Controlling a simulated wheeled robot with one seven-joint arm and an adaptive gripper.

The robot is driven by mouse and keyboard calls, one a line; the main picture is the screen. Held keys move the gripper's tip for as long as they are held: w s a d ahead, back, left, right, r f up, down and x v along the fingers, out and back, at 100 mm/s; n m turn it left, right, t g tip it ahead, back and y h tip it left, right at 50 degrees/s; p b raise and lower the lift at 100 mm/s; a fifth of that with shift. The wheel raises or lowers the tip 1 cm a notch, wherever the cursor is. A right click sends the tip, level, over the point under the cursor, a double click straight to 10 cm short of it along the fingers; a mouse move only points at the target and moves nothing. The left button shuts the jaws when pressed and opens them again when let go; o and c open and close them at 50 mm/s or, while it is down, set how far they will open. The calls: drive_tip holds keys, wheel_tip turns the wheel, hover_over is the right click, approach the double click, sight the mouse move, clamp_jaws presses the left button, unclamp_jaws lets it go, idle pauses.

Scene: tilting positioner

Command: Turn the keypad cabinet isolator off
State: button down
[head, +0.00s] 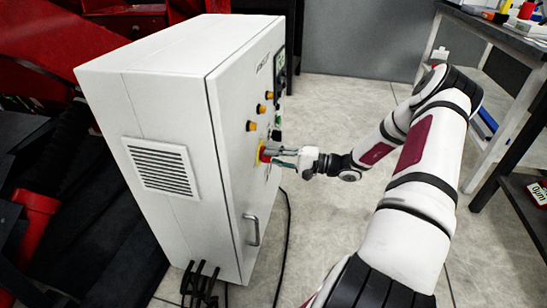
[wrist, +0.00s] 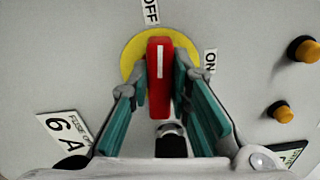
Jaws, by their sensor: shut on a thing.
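The keypad cabinet (head: 160,80) is a tall white box standing on the floor at left centre in the head view. Its isolator, a red handle (wrist: 160,62) on a round yellow plate (wrist: 131,58), sits on the front door. In the wrist view the handle's white line points up, roughly at the OFF label (wrist: 150,12). The ON label (wrist: 210,61) is to the right of the plate. My gripper (head: 277,155) is at the door, its teal-padded fingers shut on the handle from both sides. The fingers hide the lower part of the plate.
Orange-yellow buttons (wrist: 304,50) sit beside the isolator. A door handle (head: 252,230) is lower on the door, and black cables (head: 200,285) leave the cabinet's base. A workbench (head: 500,38) stands at right. Red and black machinery (head: 45,60) is behind the cabinet. Floor right of the door is mostly clear.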

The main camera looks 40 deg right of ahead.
drive_tip(key=shift+f+n, duration=0.15)
drive_tip(key=shift+n, duration=0.55)
drive_tip(key=c, duration=1.5)
unclamp_jaws()
drive_tip(key=shift+d, duration=0.1)
drive_tip(key=v, duration=1.2)
